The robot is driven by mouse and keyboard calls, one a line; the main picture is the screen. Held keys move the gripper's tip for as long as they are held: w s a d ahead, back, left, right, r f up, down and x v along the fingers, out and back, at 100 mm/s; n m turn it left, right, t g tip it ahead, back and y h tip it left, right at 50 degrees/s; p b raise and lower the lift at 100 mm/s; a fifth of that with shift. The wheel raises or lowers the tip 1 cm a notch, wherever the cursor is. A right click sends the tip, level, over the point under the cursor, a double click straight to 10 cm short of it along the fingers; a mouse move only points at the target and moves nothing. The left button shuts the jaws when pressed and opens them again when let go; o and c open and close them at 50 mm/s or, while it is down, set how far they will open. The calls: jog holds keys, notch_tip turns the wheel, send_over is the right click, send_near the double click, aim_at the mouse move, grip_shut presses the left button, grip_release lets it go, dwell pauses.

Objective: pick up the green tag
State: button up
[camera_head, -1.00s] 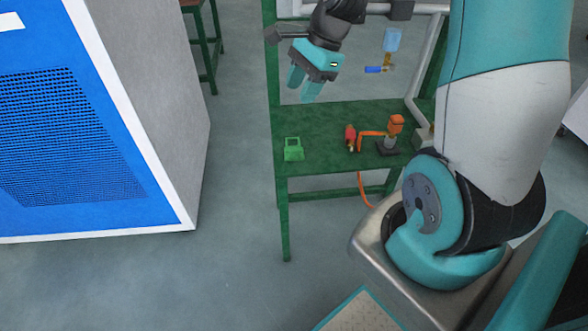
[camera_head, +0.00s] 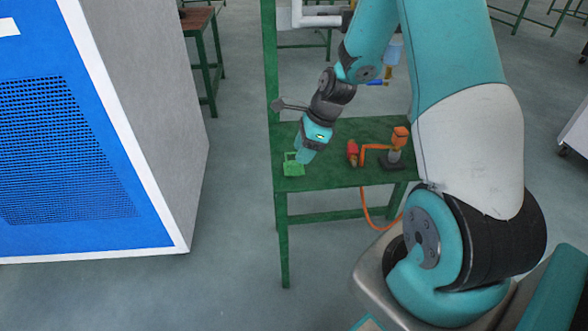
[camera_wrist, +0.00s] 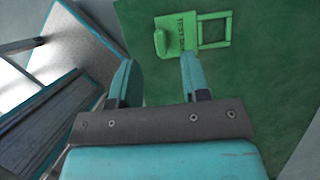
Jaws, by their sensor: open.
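The green tag (camera_head: 293,167) lies at the left front corner of the green table (camera_head: 340,182). In the wrist view the tag (camera_wrist: 180,38) shows dark lettering, a rounded tab on its left and an open square loop on its right. My gripper (camera_head: 304,157) is just above the tag, pointing down, and hides part of it in the head view. In the wrist view my gripper (camera_wrist: 157,72) has its two teal fingers apart with nothing between them. The tag lies beyond the fingertips, close to the right one.
A red fitting (camera_head: 352,153) and an orange tool (camera_head: 398,140) with an orange hose sit to the right on the table. A blue-fronted cabinet (camera_head: 75,150) stands at the left. A green post (camera_head: 269,70) rises at the table's left back.

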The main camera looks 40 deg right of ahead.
aim_at(295, 164)
jog(key=b+x, duration=0.1)
jog(key=x, duration=0.4)
jog(key=shift+w+a+f, duration=0.1)
jog(key=shift+c, duration=0.4)
grip_shut()
